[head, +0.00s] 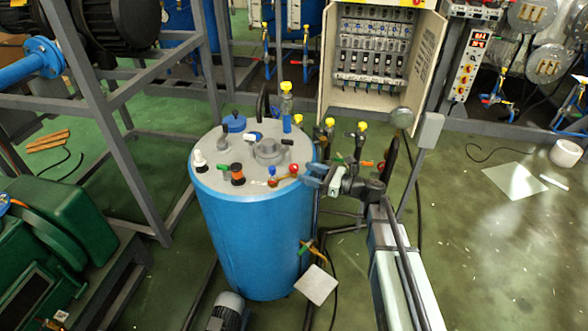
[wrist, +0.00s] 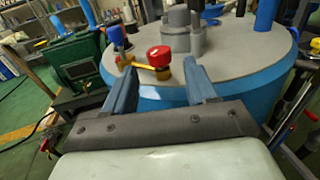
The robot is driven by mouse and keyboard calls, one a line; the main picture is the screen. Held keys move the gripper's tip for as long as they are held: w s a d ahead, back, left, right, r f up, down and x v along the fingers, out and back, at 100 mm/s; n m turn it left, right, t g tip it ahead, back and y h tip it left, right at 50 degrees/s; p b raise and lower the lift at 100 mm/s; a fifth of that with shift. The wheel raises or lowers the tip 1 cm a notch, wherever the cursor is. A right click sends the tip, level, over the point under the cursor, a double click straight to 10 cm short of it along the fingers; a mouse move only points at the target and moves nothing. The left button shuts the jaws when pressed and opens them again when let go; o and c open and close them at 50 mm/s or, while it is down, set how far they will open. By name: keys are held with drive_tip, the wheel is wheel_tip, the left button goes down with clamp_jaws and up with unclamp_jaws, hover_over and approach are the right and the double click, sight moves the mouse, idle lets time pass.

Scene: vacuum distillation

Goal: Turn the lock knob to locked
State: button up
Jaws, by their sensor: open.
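A red knob (head: 294,169) sits near the front right edge of the grey lid of a blue tank (head: 250,230). It looks like the lock knob, but I cannot read any marking on it or tell its lock position. In the wrist view the red knob (wrist: 159,55) stands on a brass fitting, with a blue-capped part to its left. My gripper (head: 309,175) is just right of the knob at the lid's edge. In the wrist view my gripper (wrist: 160,78) is open and empty, its two blue fingers pointing toward the knob, which appears between and beyond their tips.
A black-and-orange fitting (head: 237,173), a white-topped fitting (head: 198,160) and a grey central cap (head: 268,151) stand on the lid. Yellow-topped valves (head: 329,125) rise behind my gripper. A grey metal frame (head: 110,130) stands left; green floor (head: 480,250) is open at right.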

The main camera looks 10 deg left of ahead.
sight(294, 169)
drive_tip(key=shift+w+a, duration=0.2)
drive_tip(key=shift+a, duration=0.75)
drive_tip(key=shift+w+a, duration=0.15)
drive_tip(key=shift+a, duration=0.75)
drive_tip(key=shift+w+a, duration=0.2)
drive_tip(key=shift+a, duration=0.75)
drive_tip(key=c, duration=0.9)
